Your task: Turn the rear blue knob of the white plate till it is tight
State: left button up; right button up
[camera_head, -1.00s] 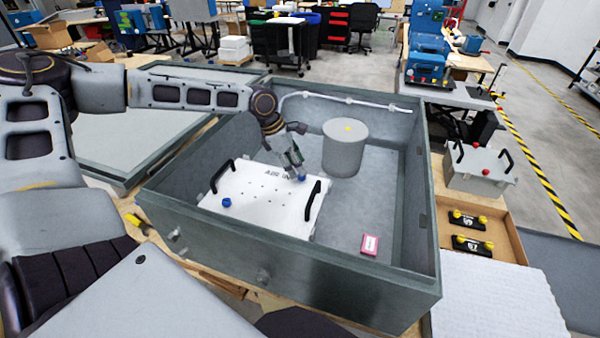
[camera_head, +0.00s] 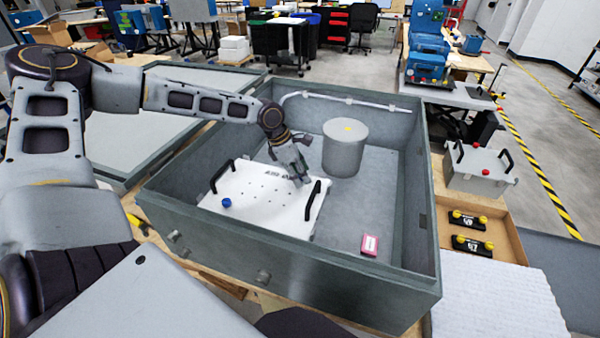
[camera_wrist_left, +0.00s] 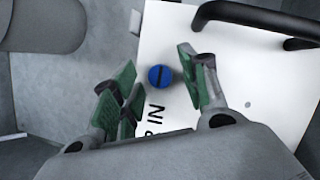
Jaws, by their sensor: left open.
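The white plate (camera_head: 255,205) lies in the grey box, with a black handle at each side. Its rear blue knob (camera_wrist_left: 159,76) has a dark slot across its top; in the head view my left gripper hides it. My left gripper (camera_head: 302,180) is over the plate's rear edge. In the left wrist view the open green-padded fingers (camera_wrist_left: 158,80) stand on either side of the rear knob, with gaps visible. I cannot tell how far down they reach. The other blue knob (camera_head: 227,202) sits at the plate's front left. My right gripper is not in view.
A grey cylinder (camera_head: 345,150) stands just behind and right of my left gripper. A pink box (camera_head: 370,244) lies on the box floor to the right. The box's walls (camera_head: 423,200) rise around the plate. A pipe (camera_head: 345,99) runs along the rear wall.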

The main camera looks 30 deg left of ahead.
pick_arm(q)
grip_shut()
